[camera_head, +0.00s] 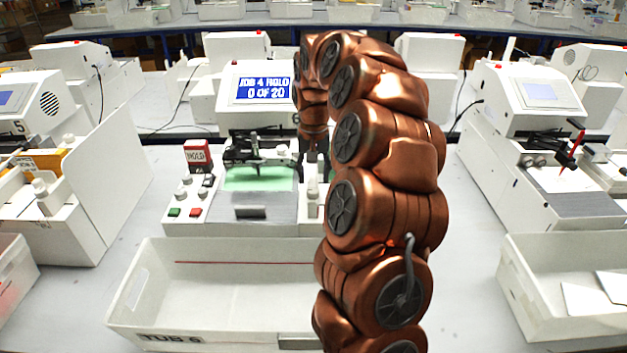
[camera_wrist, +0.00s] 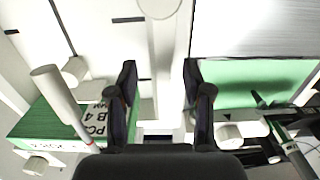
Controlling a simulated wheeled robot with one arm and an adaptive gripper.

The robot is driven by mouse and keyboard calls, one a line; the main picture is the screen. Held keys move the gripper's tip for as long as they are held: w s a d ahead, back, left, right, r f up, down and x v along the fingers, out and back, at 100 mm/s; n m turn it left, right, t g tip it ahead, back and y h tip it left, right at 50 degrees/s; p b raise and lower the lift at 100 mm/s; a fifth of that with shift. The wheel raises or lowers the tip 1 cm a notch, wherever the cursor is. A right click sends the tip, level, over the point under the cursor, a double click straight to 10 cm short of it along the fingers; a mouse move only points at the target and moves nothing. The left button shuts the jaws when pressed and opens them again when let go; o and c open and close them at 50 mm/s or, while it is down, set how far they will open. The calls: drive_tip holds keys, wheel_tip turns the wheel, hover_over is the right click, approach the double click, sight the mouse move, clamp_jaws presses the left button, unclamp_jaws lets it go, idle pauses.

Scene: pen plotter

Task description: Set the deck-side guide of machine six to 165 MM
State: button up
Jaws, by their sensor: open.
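Machine six stands in the middle of the head view, with a blue screen (camera_head: 264,88) reading "JOB 4 HOLD, 0 OF 20". A white rail (camera_wrist: 165,50) with a rounded top runs between the jaws, beside the green sheet (camera_wrist: 240,82) on the deck. I cannot tell whether the jaws touch it. Dark marks show on the white surface left of the rail; no guide setting is readable.
The pen carriage (camera_head: 258,150) crosses the deck.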

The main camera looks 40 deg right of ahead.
sight(313, 179)
drive_tip(key=shift+f+p, duration=0.35)
drive_tip(key=shift+f, duration=1.2)
clamp_jaws()
